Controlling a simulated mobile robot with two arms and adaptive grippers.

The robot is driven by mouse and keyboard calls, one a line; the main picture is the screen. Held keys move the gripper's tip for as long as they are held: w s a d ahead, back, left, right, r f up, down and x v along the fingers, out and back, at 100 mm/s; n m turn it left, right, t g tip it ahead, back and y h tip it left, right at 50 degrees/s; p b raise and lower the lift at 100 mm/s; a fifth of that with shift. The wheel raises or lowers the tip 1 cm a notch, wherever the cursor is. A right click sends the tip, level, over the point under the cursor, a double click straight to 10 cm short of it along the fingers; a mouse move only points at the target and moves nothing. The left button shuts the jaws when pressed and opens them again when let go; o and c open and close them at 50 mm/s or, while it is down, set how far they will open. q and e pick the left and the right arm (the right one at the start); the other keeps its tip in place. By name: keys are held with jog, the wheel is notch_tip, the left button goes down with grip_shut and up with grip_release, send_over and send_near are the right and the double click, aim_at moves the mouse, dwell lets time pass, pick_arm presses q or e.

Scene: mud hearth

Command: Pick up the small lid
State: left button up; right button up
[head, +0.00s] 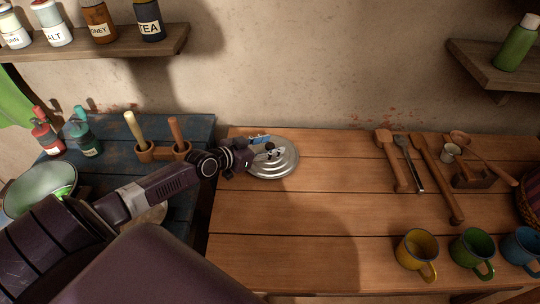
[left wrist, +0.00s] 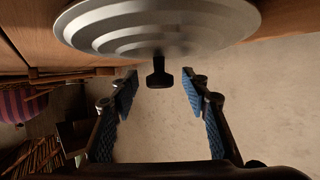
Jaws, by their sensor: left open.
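The small lid (head: 277,168) is a silver, round, stepped metal disc lying on the wooden table toward its back left. In the left wrist view, the lid (left wrist: 155,28) fills the top, and its dark knob (left wrist: 159,74) points toward the gripper. My left gripper (head: 262,146) reaches in from the left over the lid's back left part. Its fingers are open, with blue pads to either side of the knob and a gap on each side. The gripper hides part of the lid in the head view. My right gripper is not in view.
Wooden utensils (head: 438,180) lie at the right, with yellow (head: 416,250), green (head: 472,252) and blue mugs at the front right. The middle of the wooden table (head: 320,220) is clear.

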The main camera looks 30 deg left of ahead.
pick_arm(q)
grip_shut()
jog(key=shift+r, duration=0.1)
dwell(0.3)
